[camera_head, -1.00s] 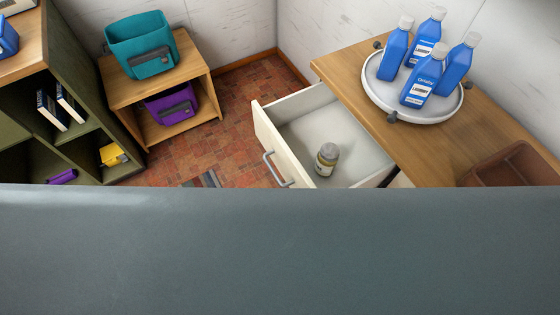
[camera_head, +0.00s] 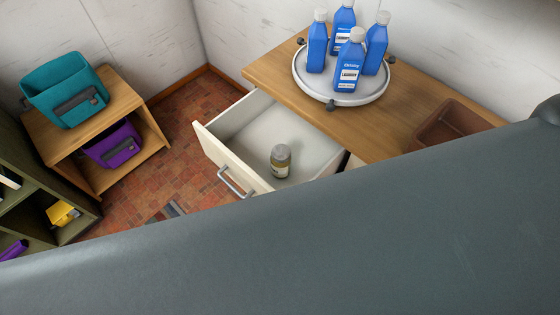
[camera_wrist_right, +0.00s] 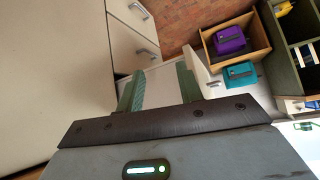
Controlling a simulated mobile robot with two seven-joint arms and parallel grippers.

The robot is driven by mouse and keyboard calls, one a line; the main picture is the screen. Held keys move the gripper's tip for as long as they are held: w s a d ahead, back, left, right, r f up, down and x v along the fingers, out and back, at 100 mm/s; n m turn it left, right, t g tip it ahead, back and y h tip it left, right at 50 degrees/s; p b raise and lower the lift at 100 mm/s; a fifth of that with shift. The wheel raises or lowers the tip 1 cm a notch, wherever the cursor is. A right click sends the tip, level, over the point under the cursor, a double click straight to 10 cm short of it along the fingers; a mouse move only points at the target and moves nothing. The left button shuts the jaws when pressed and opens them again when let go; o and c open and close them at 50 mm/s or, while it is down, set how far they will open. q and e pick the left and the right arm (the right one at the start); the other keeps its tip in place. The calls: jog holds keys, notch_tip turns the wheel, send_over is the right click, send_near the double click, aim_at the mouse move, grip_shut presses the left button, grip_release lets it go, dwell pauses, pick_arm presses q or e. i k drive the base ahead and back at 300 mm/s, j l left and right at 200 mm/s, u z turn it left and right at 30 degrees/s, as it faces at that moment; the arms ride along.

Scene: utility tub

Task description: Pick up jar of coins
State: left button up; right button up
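The jar (camera_head: 281,161), with a grey-brown lid and a pale label, stands upright in the open white drawer (camera_head: 207,143), near its front. Its contents are too small to make out. My right gripper (camera_wrist_right: 161,76) shows in the right wrist view, with its two green fingers spread apart and nothing between them. The pale interior of what looks like the drawer lies beyond the fingers, and I do not see the jar there. My left gripper is in neither current view.
A wooden counter (camera_head: 395,143) is right of the drawer, with blue bottles (camera_head: 348,65) on a round white tray (camera_head: 362,98) and a brown bin (camera_head: 450,125). A wooden shelf (camera_head: 155,130) with a teal bag (camera_head: 70,85) stands left. My grey arm link covers the lower head view.

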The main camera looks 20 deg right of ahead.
aim_at(281, 159)
jog(key=k+l+u, duration=0.85)
jog(key=i+l, duration=0.05)
jog(key=l, duration=0.05)
